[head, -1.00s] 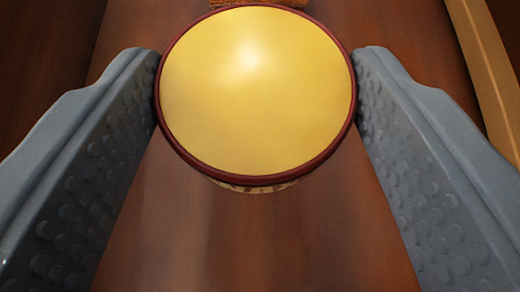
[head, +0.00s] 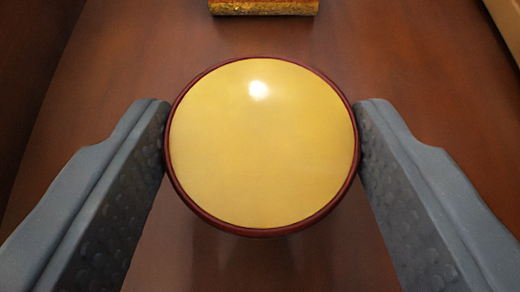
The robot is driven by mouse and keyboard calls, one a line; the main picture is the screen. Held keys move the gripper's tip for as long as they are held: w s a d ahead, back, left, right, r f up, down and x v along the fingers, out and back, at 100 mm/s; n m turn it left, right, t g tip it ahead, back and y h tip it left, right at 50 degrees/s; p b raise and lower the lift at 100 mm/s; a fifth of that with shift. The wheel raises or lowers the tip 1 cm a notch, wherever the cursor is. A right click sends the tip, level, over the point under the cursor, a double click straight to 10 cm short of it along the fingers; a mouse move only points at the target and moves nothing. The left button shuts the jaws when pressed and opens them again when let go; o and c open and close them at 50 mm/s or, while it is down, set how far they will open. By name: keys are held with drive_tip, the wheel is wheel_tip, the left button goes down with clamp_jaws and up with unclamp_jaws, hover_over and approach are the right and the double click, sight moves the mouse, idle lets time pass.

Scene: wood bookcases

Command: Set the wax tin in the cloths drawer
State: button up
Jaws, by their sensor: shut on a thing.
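The wax tin (head: 262,150) is round, with a yellow top and a dark red rim. It sits in the middle of the head view. My gripper (head: 262,140) is shut on it, one grey finger touching each side of the rim. The tin's underside is hidden, so I cannot tell whether it touches the wood below. I cannot make out the cloths drawer in this view.
A reddish-brown wood surface (head: 120,70) fills the background. A gold, textured block-like object (head: 263,6) lies at the top edge, beyond the tin. A pale strip (head: 507,22) shows at the top right corner. The wood between tin and gold object is bare.

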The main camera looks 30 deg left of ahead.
drive_tip(key=o, duration=1.1)
drive_tip(key=shift+c, duration=0.2)
drive_tip(key=shift+r, duration=0.4)
drive_tip(key=p+v, duration=0.2)
drive_tip(key=v, duration=1)
drive_tip(key=shift+p, duration=0.3)
drive_tip(key=shift+r, duration=0.1)
